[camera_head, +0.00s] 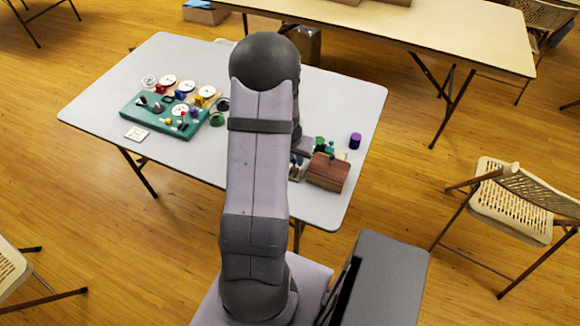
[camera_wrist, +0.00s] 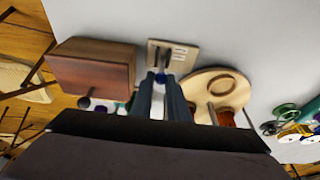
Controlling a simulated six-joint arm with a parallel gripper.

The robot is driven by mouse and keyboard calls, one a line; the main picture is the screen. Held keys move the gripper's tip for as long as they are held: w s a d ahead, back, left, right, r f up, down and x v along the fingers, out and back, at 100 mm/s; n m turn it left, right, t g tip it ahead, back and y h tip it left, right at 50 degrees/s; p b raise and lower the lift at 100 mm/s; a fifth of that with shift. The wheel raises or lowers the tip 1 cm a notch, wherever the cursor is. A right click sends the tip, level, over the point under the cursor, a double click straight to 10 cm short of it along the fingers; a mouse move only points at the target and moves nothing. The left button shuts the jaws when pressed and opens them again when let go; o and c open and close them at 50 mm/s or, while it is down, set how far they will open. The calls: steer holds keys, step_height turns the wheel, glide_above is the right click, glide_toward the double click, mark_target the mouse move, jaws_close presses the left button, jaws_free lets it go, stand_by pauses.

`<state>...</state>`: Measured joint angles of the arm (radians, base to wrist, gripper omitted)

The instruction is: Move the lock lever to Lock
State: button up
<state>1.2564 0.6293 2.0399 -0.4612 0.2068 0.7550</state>
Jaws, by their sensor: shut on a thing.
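A small beige plate (camera_wrist: 176,57) with tiny label strips lies just beyond my fingertips in the wrist view. Its lettering is too small to read. My gripper (camera_wrist: 160,82) is shut on a small blue piece (camera_wrist: 160,77) at the plate's near edge. This piece appears to be the lock lever, but the fingers cover most of it. I cannot tell its setting. In the head view my arm hides the plate and the lever, and the gripper is mostly covered too.
A brown wooden box (camera_wrist: 95,72) with a dark knob stands close left of the fingers; it also shows in the head view (camera_head: 328,172). A round wooden disc (camera_wrist: 222,88) is close right. A purple cylinder (camera_head: 355,140) and a teal board (camera_head: 165,116) stand on the grey table (camera_head: 185,165).

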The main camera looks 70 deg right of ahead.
steer(key=shift+d, duration=0.75)
steer(key=shift+d+f, duration=0.3)
steer(key=shift+d, duration=0.05)
jaws_close()
steer(key=shift+d+f, duration=0.1)
steer(key=shift+d+f+p, duration=0.1)
steer(key=shift+d+p, duration=0.15)
steer(key=shift+p, duration=0.05)
steer(key=shift+d, duration=0.15)
jaws_free()
steer(key=o, duration=0.3)
